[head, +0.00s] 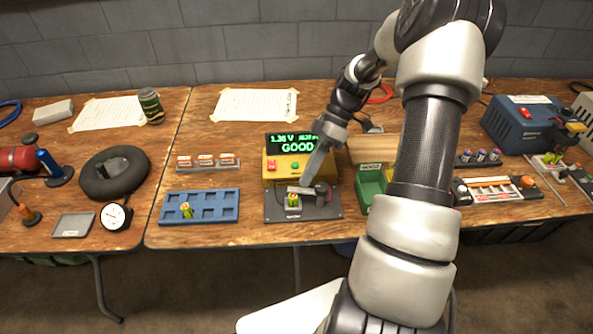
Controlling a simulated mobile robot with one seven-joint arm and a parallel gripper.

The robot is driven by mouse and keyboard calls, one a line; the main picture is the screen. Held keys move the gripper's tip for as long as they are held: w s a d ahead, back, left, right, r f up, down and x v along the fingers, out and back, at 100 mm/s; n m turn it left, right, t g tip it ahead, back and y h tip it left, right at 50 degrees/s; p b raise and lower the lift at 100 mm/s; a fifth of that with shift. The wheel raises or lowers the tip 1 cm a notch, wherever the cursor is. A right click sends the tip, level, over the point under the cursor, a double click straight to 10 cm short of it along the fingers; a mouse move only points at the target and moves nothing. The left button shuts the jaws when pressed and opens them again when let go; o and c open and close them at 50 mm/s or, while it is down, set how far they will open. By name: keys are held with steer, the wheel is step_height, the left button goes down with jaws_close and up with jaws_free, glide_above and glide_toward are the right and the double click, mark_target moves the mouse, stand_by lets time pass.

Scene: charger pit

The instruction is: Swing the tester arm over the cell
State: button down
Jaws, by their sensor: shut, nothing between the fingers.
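The yellow tester (285,172) stands at the middle of the right table, its green display (293,143) reading about 1.36 V and GOOD. On its dark base plate (275,212) a small green cell (292,200) stands upright. The light metal tester arm (301,190) reaches left from its dark pivot at the right of the plate, and its left end is over the cell. My gripper (308,180) comes down from the upper right. It is shut and empty, its tips close to the tester arm; I cannot tell whether they touch it.
A blue compartment tray (172,215) with one small green cell stands left of the tester. A green bin (371,186) is close on the right, partly behind my arm. A row of small boxed items (207,163) and taped papers (255,104) lie farther back.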

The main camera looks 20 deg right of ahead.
steer(key=shift+s+a+n+g+h+p, duration=0.15)
steer(key=shift+a+n+g+h+p, duration=0.2)
steer(key=shift+n+g, duration=0.55)
steer(key=shift+n, duration=0.3)
steer(key=shift+s, duration=0.15)
steer(key=shift+s+d+p, duration=0.3)
steer(key=shift+s+d, duration=0.2)
steer(key=shift+d, duration=0.05)
